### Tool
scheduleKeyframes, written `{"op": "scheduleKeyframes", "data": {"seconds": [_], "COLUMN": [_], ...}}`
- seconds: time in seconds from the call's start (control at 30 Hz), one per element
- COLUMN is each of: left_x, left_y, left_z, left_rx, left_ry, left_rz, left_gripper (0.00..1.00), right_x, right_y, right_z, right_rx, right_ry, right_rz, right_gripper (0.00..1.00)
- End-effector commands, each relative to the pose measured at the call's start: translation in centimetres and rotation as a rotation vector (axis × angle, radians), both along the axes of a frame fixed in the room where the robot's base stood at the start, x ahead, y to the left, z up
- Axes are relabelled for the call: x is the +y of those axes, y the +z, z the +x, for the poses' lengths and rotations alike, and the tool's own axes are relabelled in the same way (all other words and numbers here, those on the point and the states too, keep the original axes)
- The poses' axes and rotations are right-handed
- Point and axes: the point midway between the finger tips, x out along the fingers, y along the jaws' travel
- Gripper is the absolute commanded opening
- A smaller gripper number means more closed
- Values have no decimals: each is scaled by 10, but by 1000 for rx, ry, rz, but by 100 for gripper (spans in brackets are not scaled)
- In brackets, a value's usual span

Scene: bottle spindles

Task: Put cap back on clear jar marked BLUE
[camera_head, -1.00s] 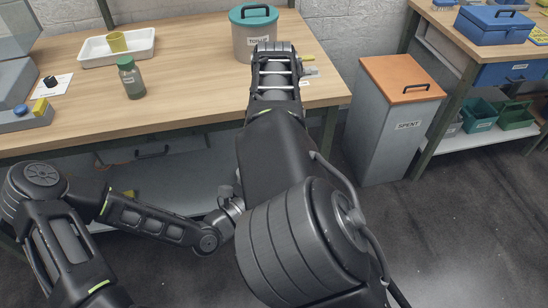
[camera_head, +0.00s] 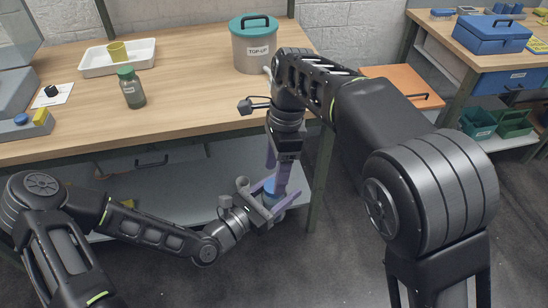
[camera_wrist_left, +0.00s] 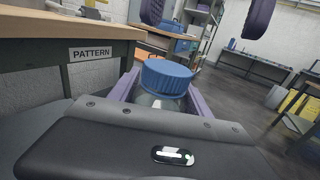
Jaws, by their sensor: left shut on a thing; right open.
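My left gripper (camera_head: 273,207) is shut on a clear jar (camera_wrist_left: 155,101), held in front of the workbench's edge. A ribbed blue cap (camera_wrist_left: 166,77) sits on top of the jar, and it shows small in the head view (camera_head: 270,188). I cannot tell whether the cap is screwed tight. The jar's label does not show. My right gripper (camera_head: 277,175) is open and points down just above the jar. In the left wrist view its two purple fingers (camera_wrist_left: 206,14) hang apart above the cap, not touching it.
The workbench (camera_head: 190,95) bears a green-capped bottle (camera_head: 131,88), a white tray (camera_head: 95,64) with a yellow cup, and a grey TOP-UP bin (camera_head: 253,53). An orange-lidded bin (camera_head: 400,85) stands right of the bench. Bare floor lies in front.

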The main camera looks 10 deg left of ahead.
Motion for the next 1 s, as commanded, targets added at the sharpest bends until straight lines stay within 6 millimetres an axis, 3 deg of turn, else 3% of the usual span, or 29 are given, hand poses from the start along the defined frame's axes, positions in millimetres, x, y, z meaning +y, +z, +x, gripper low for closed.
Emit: {"op": "scheduleKeyframes", "data": {"seconds": [0.7,0.9,1.0], "left_x": [0,0,0], "left_y": [1,1,1], "left_z": [0,0,0], "left_rx": [-2,-2,-2], "left_ry": [0,0,0], "left_rz": [-1,-1,-1], "left_gripper": [0,0,0], "right_x": [11,5,5], "right_y": [28,28,28], "right_z": [2,8,9], "right_rx": [-228,-210,-207], "right_ry": [2070,2496,2626], "right_rz": [139,154,169], "right_gripper": [65,65,65]}}
